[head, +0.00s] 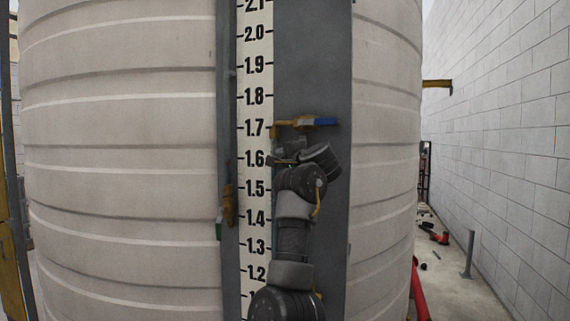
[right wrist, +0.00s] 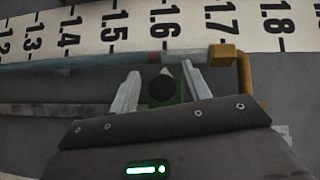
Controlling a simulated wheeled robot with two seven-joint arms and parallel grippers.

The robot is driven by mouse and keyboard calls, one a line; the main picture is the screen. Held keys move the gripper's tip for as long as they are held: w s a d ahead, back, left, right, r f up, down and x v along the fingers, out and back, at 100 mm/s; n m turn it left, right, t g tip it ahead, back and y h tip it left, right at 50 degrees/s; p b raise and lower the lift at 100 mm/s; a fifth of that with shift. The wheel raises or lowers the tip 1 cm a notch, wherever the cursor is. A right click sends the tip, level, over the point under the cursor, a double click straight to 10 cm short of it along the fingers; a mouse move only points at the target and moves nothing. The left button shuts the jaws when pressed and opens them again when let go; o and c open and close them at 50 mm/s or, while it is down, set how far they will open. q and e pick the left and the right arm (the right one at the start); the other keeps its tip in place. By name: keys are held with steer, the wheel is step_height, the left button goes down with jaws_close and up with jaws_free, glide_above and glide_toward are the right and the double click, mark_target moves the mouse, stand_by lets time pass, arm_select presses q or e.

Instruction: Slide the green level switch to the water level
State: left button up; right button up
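The green level switch (right wrist: 179,92) shows in the right wrist view, with a round black knob and a pale pointed tip facing the gauge tube (right wrist: 190,57). The tip is near the 1.6 mark. The tube is bluish on the lower-number side up to a small reddish band just below 1.6, and grey-brown beyond it. My right gripper (right wrist: 161,72) is open, with one finger on each side of the switch and gaps visible. In the head view my right arm hides the switch; the gripper is near 1.6. My left gripper is not in view.
The white number scale (head: 257,95) runs up the large ribbed tank (head: 120,150). A brass valve with a blue handle (head: 325,121) sticks out at about 1.7, just above my right gripper. A brass fitting (head: 230,205) is left of the scale. A block wall stands right.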

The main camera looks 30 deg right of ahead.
steer(key=shift+s+b, duration=0.35)
steer(key=shift+s, duration=0.15)
steer(key=s+a+b, duration=0.1)
steer(key=s+b, duration=0.3)
steer(key=s, duration=0.5)
steer(key=shift+s+r+b, duration=0.3)
steer(key=shift+s+r, duration=0.05)
steer(key=shift+r, duration=0.05)
steer(key=shift+f, duration=0.1)
